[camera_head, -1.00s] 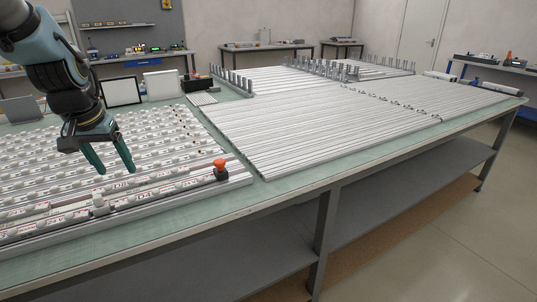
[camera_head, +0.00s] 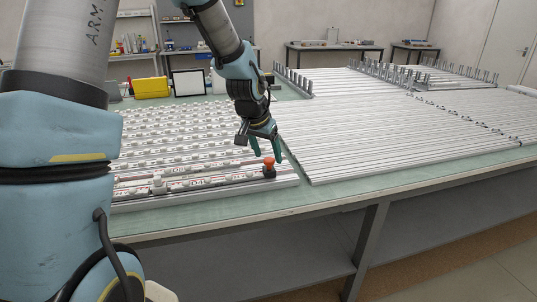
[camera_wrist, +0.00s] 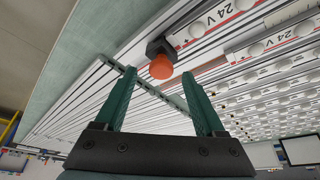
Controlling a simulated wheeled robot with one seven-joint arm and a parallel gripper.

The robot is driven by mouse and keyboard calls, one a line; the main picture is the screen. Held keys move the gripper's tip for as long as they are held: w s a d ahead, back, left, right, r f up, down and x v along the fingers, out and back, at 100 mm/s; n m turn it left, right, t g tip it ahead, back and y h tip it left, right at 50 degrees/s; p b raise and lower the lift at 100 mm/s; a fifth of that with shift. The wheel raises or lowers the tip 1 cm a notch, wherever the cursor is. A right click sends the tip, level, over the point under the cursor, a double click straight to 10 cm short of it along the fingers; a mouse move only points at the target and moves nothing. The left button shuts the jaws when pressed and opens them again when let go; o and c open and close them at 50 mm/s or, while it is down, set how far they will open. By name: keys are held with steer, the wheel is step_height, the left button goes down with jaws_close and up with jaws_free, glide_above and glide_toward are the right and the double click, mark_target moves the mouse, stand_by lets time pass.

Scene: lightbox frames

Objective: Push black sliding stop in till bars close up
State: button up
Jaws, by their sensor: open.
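The black sliding stop (camera_head: 269,174) has an orange-red knob (camera_head: 268,162) on top and stands upright at the right end of the front rail. In the wrist view the black block (camera_wrist: 157,47) shows behind its orange knob (camera_wrist: 161,68), beside the end of a bar printed "24 V" (camera_wrist: 215,17). I cannot tell whether they touch. My gripper (camera_head: 268,155) points down over the stop. Its two green fingers are open and empty. In the wrist view the knob appears between the fingertips (camera_wrist: 159,72), with no clear contact.
Rows of bars with white knobs (camera_head: 170,150) fill the bench left of the stop. Long bare rails (camera_head: 380,135) lie to the right. A strip of bare green bench top (camera_head: 240,208) runs along the front. A yellow case (camera_head: 151,88) stands at the back.

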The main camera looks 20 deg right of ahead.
steer(key=shift+x, duration=0.8)
steer(key=shift+c, duration=0.4)
jaws_close()
stand_by(0.5)
